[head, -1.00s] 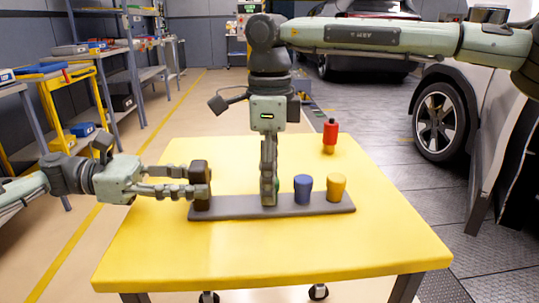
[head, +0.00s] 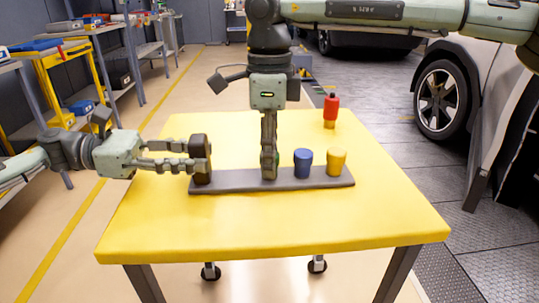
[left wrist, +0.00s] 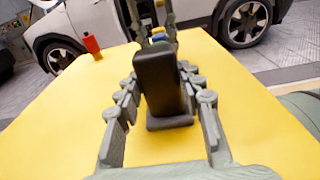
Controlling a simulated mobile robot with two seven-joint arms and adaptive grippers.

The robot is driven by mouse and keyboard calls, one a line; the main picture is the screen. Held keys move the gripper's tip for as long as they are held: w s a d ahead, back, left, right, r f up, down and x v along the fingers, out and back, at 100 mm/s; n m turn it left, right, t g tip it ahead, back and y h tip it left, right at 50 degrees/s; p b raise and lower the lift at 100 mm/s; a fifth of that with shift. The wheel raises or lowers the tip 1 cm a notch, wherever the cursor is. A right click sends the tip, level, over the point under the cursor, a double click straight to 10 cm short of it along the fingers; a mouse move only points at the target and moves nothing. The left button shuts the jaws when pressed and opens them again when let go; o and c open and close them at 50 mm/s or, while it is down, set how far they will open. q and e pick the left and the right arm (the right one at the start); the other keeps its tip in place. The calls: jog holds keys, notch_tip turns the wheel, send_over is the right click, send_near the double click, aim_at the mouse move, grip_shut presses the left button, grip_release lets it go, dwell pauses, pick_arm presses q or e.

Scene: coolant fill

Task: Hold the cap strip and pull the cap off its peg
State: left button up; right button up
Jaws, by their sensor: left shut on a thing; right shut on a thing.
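The grey cap strip (head: 235,184) lies flat on the yellow table, with a dark upright grip block (head: 201,150) at its left end. My left gripper (head: 203,160) is shut on that block from the left; the left wrist view shows the fingers on both sides of the block (left wrist: 160,82). My right gripper (head: 269,172) points straight down and is shut on a green cap (head: 277,157), which it mostly hides. The cap is still at the strip, and its peg is hidden. A blue cap (head: 303,164) and a yellow cap (head: 337,161) stand on the strip to the right.
A red bottle (head: 331,108) stands at the back right of the table (head: 300,220). The table's front and right parts are clear. A car (head: 440,95) is at the right, and shelves (head: 95,60) stand at the left.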

jog(key=shift+r, duration=0.4)
dwell(0.4)
jog(key=shift+r, duration=2.4)
jog(key=shift+r, duration=2)
pick_arm(q)
jog(key=o, duration=1.1)
